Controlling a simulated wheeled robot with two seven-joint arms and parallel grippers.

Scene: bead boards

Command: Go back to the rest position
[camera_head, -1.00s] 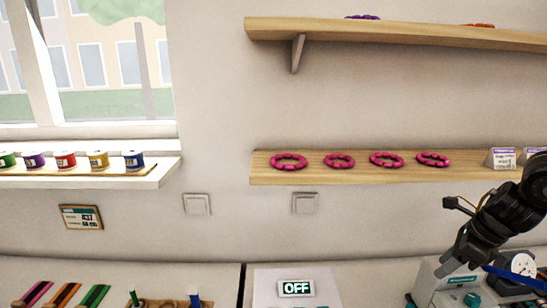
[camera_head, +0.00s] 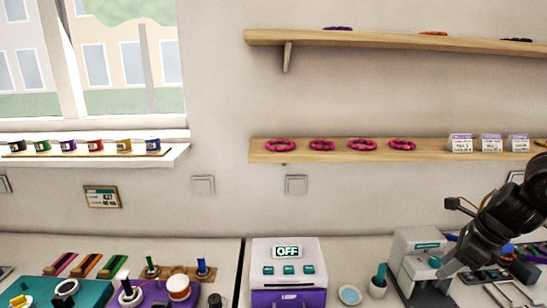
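My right arm comes in from the right edge, and its dark gripper (camera_head: 449,268) points down and to the left. Its pale fingertips are in front of a grey and white machine (camera_head: 409,248) with a teal part, on the right of the counter. I cannot tell whether the fingers touch the machine, or whether they are open or shut. No held thing can be made out. My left gripper is not in view.
A white and purple box (camera_head: 289,282) with an "OFF" display stands mid-counter. Spools and boards crowd the counter's left, including a teal board (camera_head: 90,293). A wall shelf (camera_head: 273,156) holds pink bead rings (camera_head: 281,145). Bare counter (camera_head: 345,262) lies right of the box.

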